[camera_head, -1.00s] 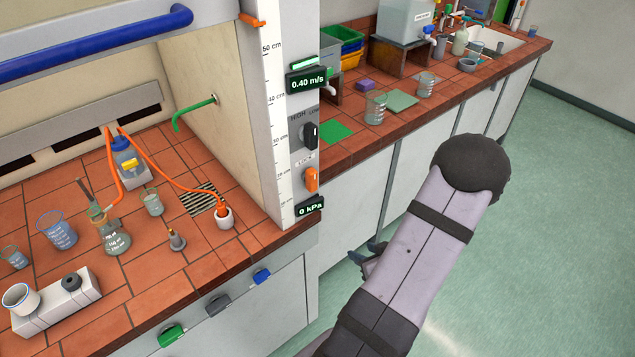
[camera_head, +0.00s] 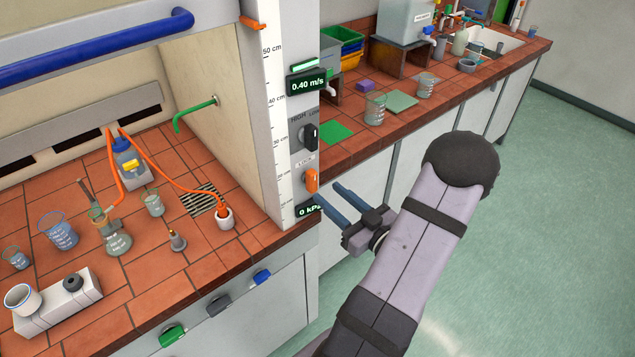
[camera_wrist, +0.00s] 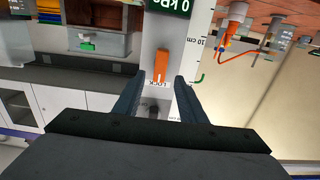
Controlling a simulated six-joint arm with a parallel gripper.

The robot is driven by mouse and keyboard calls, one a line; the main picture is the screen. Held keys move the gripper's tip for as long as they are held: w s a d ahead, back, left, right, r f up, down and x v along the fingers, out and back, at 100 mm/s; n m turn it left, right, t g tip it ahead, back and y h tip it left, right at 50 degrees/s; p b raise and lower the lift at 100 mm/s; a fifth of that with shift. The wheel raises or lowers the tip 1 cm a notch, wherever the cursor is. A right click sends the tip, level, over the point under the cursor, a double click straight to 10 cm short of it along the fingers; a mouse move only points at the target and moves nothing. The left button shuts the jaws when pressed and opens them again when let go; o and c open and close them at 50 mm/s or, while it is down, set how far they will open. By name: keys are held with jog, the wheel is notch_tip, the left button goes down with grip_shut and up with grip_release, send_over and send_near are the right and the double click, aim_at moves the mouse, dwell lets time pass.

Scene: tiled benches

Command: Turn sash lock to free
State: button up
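The sash lock is an orange knob (camera_head: 311,180) on the grey face of the fume hood's front post, under a "LOCK" label. Its handle looks close to upright. It also shows in the wrist view (camera_wrist: 162,66), upside down and between the fingers. My gripper (camera_head: 328,194) is open and empty, with its two blue-grey fingers pointing at the post just right of and below the knob. In the wrist view my gripper (camera_wrist: 160,78) has a clear gap between its fingertips. I see no contact with the knob.
A black HIGH/LOW knob (camera_head: 311,136) sits above the lock, and a "0 kPa" display (camera_head: 308,211) sits below it. The bench (camera_head: 350,150) with a green mat (camera_head: 336,132) and beakers lies right of the post. Open floor (camera_head: 560,220) is at the right.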

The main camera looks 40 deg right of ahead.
aim_at(315, 182)
jog(key=w+p, duration=0.1)
jog(key=w, duration=0.3)
jog(key=shift+w+r+p, duration=0.1)
jog(key=shift+w+p, duration=0.05)
jog(key=shift+p, duration=0.25)
jog(key=shift+w, duration=0.85)
grip_shut()
